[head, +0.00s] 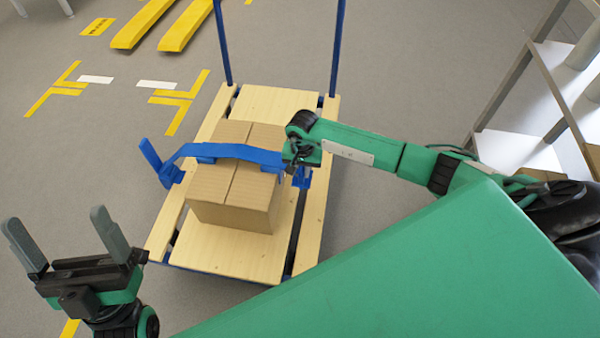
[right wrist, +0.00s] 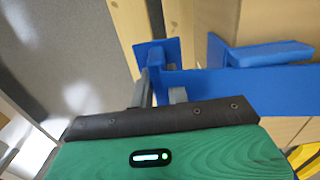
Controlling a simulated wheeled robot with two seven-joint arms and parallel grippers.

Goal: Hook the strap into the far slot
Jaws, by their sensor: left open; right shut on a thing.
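A blue strap (head: 236,151) lies across the top of a cardboard box (head: 230,205). The box stands on a wooden-decked cart (head: 235,255). The strap's left end bends down beside the box, with an upright blue piece at its tip. My right gripper (head: 299,158) is shut on the strap's right end, at the box's right side. The right wrist view shows its fingers (right wrist: 161,90) at the blue strap (right wrist: 255,92). Dark slots run between the deck boards, left (head: 184,225) and right (head: 297,232). I cannot tell whether either end is hooked in. My left gripper (head: 55,220) is open and empty, left of the cart.
Blue uprights (head: 223,45) rise at the cart's far end. A shelf (head: 515,150) stands at the right. Yellow bars (head: 145,25) and floor markings (head: 180,100) lie beyond and left of the cart. The floor left of the cart is mostly clear.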

